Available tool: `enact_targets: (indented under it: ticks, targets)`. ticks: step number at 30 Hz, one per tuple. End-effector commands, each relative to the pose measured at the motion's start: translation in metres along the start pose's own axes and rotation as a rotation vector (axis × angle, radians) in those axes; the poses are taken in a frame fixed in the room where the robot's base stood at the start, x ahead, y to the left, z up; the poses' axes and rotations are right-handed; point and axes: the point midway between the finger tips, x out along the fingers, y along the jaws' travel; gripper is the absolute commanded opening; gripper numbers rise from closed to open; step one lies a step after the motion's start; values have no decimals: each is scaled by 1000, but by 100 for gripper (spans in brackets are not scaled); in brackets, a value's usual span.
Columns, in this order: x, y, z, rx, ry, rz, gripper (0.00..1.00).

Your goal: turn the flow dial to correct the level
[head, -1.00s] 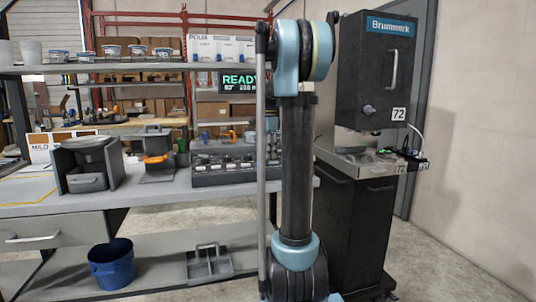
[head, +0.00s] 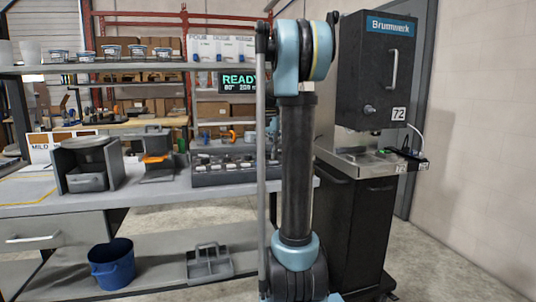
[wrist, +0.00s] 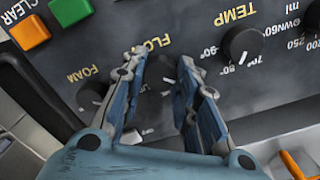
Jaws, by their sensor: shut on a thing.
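In the wrist view, the dark flow dial (wrist: 160,80) sits on the black control panel (wrist: 180,30) under a partly covered "FLO" label. My gripper (wrist: 162,62) has its two blue-and-grey fingers shut on this dial, one on each side. The fingers hide much of the dial, and its pointer cannot be read. In the head view my arm stands in front and my gripper does not show. A "READY" display (head: 239,82) shows beside my arm, with small text under it that is hard to read.
In the wrist view, the TEMP dial (wrist: 242,45) is right of my gripper and the FOAM dial (wrist: 92,95) is left. Green (wrist: 28,32) and orange (wrist: 70,10) buttons are at upper left. In the head view, the black Brumwerk machine (head: 375,75) stands to the right.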

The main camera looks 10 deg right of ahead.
Motion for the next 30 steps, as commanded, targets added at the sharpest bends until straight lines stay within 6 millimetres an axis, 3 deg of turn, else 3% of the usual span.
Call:
enact_targets:
  ticks: [12,29,30]
  targets:
    - [-1,-2,-2,-200,5,-3,4]
    - [-1,-2,-3,-232,6,-3,4]
    - [-1,-2,-3,-231,6,-3,33]
